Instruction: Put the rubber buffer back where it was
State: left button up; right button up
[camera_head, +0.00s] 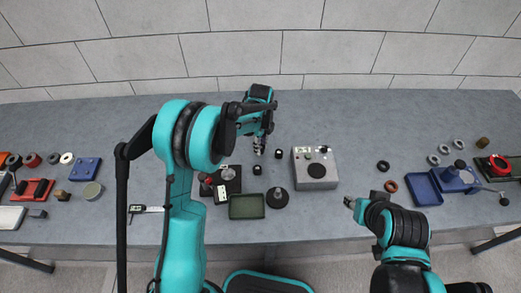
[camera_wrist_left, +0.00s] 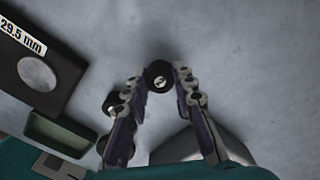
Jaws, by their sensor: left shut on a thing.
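The rubber buffer (camera_wrist_left: 160,76) is a small black cylinder with a metal centre, seen end-on in the left wrist view. My left gripper (camera_wrist_left: 166,82) is shut on it, with one fingertip on each side. In the head view my left gripper (camera_head: 258,150) points down over the middle of the table, and the held buffer is too small to make out there. Two similar small black cylinders (camera_head: 257,170) (camera_head: 278,153) stand near it. My right gripper (camera_head: 350,203) is near the table's front edge at the right, too small to read its jaws.
A grey block with a black knob (camera_head: 316,169) stands right of the left gripper. A green tray (camera_head: 247,206), a round black part (camera_head: 277,198) and a dark labelled block (camera_head: 228,178) lie in front. A blue tray (camera_head: 422,189) is at the right. The back of the table is clear.

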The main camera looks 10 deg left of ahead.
pick_arm(q)
jog(key=shift+f, duration=0.6)
pick_arm(e)
jog(key=shift+f, duration=0.3)
pick_arm(q)
jog(key=shift+f, duration=0.15)
jog(key=o, duration=1)
pick_arm(e)
jog(key=shift+f, duration=0.15)
